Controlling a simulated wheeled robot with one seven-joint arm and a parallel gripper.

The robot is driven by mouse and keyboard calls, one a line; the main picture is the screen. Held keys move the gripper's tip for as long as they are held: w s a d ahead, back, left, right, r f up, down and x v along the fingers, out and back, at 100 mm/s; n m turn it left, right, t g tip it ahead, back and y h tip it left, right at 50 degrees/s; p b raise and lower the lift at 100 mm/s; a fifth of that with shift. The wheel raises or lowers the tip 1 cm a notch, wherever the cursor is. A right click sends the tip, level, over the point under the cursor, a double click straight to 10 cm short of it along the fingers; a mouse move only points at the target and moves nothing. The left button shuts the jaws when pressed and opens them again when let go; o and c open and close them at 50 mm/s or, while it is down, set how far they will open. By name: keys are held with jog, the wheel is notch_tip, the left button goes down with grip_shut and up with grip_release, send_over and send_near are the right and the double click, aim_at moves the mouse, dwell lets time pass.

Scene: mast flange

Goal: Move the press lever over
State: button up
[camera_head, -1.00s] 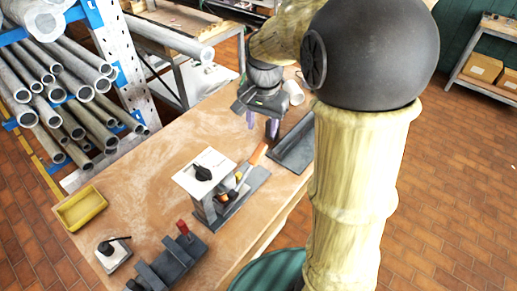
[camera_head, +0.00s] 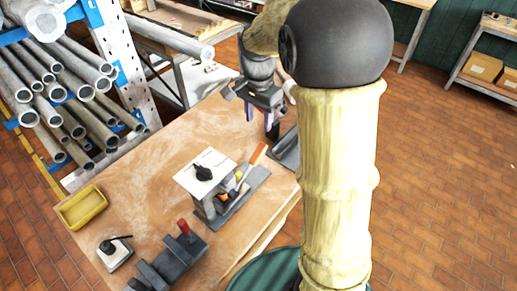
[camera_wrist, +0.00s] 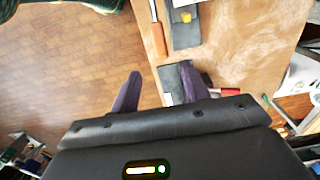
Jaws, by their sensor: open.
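My gripper (camera_head: 261,118) hangs over the far right end of the wooden bench, with its two purple fingers apart and nothing seen between them. In the wrist view my gripper (camera_wrist: 160,90) is open above the bench edge. An orange handle (camera_head: 258,153) slants up from the grey fixture in the middle of the bench, in front of my fingers; the wrist view shows an orange handle on a metal rod (camera_wrist: 158,38). A red handle (camera_wrist: 224,92) lies beside my right finger in the wrist view. I cannot tell which is the press lever.
A white box with a black knob (camera_head: 203,172), a dark block with a red knob (camera_head: 184,229), a small switch box (camera_head: 113,252) and a yellow tray (camera_head: 82,208) stand on the bench (camera_head: 140,185). A pipe rack (camera_head: 70,90) stands at left.

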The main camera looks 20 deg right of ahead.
aim_at(258, 150)
notch_tip(258, 150, down, 14)
jog(key=p, duration=0.2)
jog(key=shift+r+p, duration=0.25)
jog(key=shift+p, duration=0.05)
grip_shut()
